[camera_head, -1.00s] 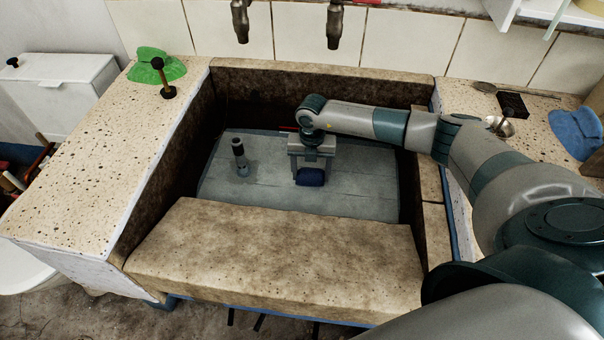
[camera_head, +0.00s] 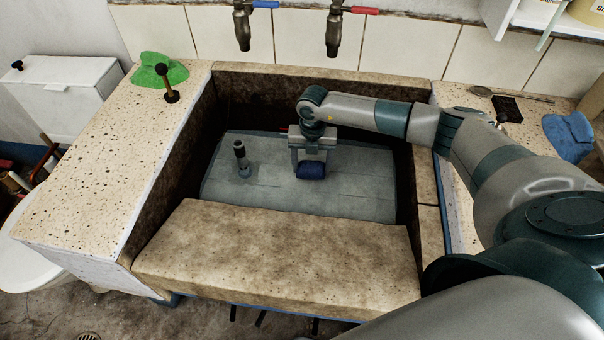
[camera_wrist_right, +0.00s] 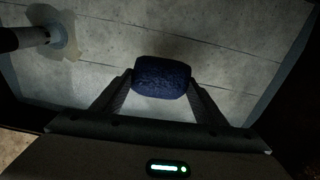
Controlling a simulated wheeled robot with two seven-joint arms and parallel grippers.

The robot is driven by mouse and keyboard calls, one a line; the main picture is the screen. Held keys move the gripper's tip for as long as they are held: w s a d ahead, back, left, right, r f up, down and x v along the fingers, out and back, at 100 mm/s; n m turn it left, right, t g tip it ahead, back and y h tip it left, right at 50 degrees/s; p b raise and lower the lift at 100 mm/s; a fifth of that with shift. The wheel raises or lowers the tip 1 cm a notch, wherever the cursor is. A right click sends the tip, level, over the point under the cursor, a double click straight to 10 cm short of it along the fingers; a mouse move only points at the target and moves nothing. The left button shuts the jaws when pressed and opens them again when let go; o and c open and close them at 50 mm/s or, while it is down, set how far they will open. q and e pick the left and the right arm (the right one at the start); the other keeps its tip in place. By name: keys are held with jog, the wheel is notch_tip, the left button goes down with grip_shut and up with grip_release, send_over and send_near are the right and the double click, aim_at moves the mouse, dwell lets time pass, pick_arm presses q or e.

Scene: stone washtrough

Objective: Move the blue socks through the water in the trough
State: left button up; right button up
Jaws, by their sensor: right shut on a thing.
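The dark blue socks (camera_head: 311,170) are a rolled bundle low inside the stone trough (camera_head: 276,241). My right gripper (camera_head: 310,163) points down into the trough and is shut on the socks. The right wrist view shows the socks (camera_wrist_right: 162,77) between the two fingertips of the right gripper (camera_wrist_right: 160,88). Grey-blue water (camera_head: 345,193) covers the trough floor around and below them. I cannot tell how deep the socks sit in it. My left gripper is not in view.
A dark upright pipe (camera_head: 241,157) stands in the trough left of the gripper. Two taps (camera_head: 242,28) (camera_head: 333,30) hang above the back wall. A green cloth (camera_head: 158,70) and a plunger-like tool (camera_head: 167,84) are on the left ledge, a blue cloth (camera_head: 569,135) on the right.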

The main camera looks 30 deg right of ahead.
jog(key=shift+r+p, duration=3.35)
jog(key=shift+r, duration=1.4)
notch_tip(320, 180, up, 8)
jog(key=p, duration=0.5)
jog(key=shift+f, duration=0.2)
